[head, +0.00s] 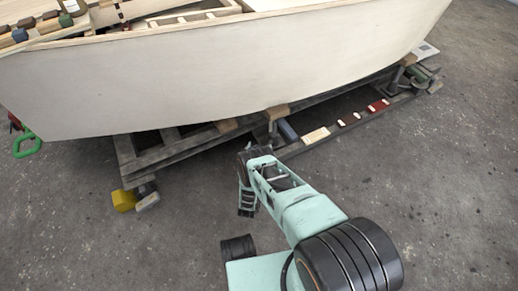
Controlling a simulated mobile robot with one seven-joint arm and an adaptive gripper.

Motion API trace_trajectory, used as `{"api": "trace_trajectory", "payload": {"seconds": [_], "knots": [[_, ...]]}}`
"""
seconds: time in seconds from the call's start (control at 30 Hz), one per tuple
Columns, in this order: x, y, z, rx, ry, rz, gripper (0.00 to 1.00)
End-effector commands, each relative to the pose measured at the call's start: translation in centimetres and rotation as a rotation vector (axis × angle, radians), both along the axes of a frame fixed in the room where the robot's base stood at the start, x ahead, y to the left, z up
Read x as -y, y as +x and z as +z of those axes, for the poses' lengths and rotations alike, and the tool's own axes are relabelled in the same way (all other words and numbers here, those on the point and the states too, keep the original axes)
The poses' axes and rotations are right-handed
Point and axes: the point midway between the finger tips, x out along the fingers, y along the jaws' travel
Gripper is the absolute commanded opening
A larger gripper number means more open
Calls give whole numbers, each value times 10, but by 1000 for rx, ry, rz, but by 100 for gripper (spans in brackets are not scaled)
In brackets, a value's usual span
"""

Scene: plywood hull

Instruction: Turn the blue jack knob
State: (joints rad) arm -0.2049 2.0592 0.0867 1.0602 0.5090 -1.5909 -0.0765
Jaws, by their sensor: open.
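A dark blue, rounded knob-like piece (287,130) shows under the hull's lower edge, beside an upright jack post (272,127). I take it for the blue jack knob; its far side and how it joins the post are too small to tell. My gripper (246,211) hangs below my wrist, to the left of and nearer than the blue piece. It is open and apart from it, with nothing seen between the fingers. My forearm passes just below the blue piece in the picture.
The pale plywood hull (210,80) overhangs the dark timber cradle (170,152). A yellow piece (123,201) sits at the cradle's left corner, and a green one (418,76) at its right. A green handle (27,145) hangs left. The concrete floor in front is clear.

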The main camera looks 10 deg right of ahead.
Motion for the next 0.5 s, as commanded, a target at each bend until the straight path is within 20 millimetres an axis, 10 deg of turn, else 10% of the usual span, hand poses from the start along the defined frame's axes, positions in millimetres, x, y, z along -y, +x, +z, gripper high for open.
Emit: {"api": "trace_trajectory", "payload": {"seconds": [0.5], "knots": [[0,1,51,1,0,0,56]]}}
